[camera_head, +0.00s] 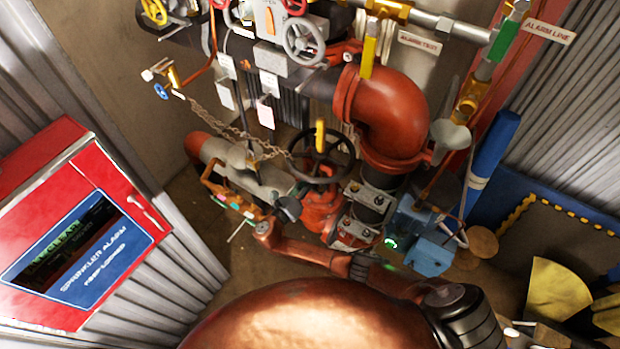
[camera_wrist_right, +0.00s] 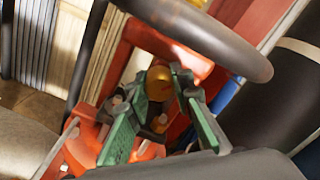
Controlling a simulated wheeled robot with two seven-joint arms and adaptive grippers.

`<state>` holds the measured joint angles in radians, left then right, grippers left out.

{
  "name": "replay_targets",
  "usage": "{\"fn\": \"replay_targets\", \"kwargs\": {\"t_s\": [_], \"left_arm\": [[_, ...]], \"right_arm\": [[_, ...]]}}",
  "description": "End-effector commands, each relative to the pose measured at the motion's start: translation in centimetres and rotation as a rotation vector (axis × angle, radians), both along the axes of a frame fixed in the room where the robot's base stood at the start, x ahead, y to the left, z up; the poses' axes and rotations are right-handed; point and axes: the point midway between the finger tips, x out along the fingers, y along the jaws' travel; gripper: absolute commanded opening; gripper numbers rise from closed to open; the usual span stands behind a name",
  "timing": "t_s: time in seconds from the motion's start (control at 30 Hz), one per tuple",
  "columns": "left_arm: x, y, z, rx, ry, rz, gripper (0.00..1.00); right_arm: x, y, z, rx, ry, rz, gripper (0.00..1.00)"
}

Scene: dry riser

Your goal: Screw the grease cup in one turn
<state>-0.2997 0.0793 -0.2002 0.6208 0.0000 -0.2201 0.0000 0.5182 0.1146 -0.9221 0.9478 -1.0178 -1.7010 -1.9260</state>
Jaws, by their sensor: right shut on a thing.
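The grease cup (camera_wrist_right: 159,83), a small rounded brass-coloured piece, shows in the right wrist view in front of an orange-red valve body (camera_wrist_right: 192,75). My right gripper (camera_wrist_right: 158,98) has its green fingers on either side of the cup and is shut on it. The fingers and a dark part of the hand hide the cup's lower side, so its thread and seat cannot be made out. In the head view the cup cannot be told apart near the red valve (camera_head: 320,207). My left gripper is not in view.
A dark handwheel (camera_head: 322,157) stands above the valve; its rim (camera_wrist_right: 215,40) passes close over the cup. A hanging chain (camera_head: 232,130), a blue box (camera_head: 428,255) and a large red pipe bend (camera_head: 393,112) crowd the space. A red alarm panel (camera_head: 90,250) is at left.

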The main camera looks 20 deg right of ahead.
Motion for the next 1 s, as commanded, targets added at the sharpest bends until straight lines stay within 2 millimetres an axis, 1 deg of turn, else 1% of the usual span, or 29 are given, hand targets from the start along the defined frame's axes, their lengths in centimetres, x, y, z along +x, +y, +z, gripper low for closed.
{"fn": "replay_targets", "kwargs": {"t_s": [0.3,0.6,0.8,1.0], "left_arm": [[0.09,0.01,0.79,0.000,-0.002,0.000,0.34],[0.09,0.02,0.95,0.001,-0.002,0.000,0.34],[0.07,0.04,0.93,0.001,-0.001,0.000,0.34],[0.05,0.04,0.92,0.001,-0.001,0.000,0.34]], "right_arm": [[0.00,0.08,0.05,0.132,-0.166,0.001,0.00],[0.02,0.14,-0.03,0.262,-0.332,0.002,0.00],[0.03,0.14,-0.05,0.317,-0.405,0.001,0.00],[0.04,0.10,-0.03,0.343,-0.439,0.001,0.00]]}}
